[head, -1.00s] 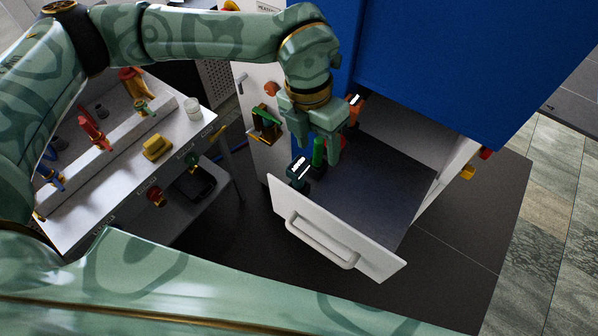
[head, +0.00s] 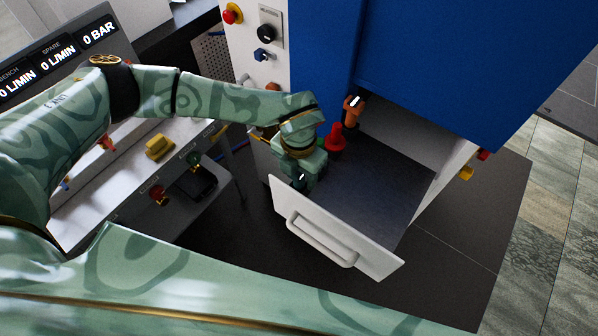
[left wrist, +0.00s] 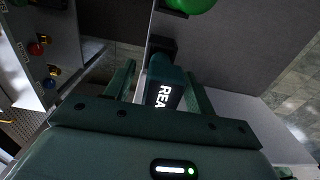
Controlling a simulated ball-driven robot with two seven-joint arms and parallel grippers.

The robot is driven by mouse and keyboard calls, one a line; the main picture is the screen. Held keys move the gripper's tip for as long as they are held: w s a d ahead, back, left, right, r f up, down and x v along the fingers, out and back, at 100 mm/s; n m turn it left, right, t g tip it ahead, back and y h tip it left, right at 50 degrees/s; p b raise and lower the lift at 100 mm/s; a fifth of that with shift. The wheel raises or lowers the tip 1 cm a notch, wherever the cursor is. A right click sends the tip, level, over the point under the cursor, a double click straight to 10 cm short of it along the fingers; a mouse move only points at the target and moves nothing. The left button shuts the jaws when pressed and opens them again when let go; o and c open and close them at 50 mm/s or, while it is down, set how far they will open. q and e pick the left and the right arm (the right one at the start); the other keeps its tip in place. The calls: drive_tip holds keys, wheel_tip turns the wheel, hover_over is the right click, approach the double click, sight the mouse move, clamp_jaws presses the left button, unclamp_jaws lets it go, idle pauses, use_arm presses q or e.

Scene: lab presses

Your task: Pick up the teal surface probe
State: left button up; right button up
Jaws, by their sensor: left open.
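The teal surface probe (left wrist: 164,82), dark with a lit white readout, stands between the two fingers of my left gripper (left wrist: 160,72) in the left wrist view. The fingers are open on either side of it, and I cannot tell whether either touches it. In the head view my left gripper (head: 308,178) is over the left front corner of the open drawer (head: 395,185) and hides most of the probe. My right gripper is out of view.
A red probe (head: 335,139) and an orange probe (head: 353,107) stand behind in the drawer. A green one (left wrist: 188,4) is close by. The drawer's white front (head: 325,232) rises near my gripper. A white bench with a yellow object (head: 159,147) is at left.

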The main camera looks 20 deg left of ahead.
use_arm(q)
drive_tip(key=shift+f, duration=0.85)
drive_tip(key=c, duration=1.1)
drive_tip(key=shift+o, duration=0.2)
drive_tip(key=shift+r, duration=0.15)
wheel_tip(320, 180, up, 10)
drive_tip(key=shift+f, duration=0.1)
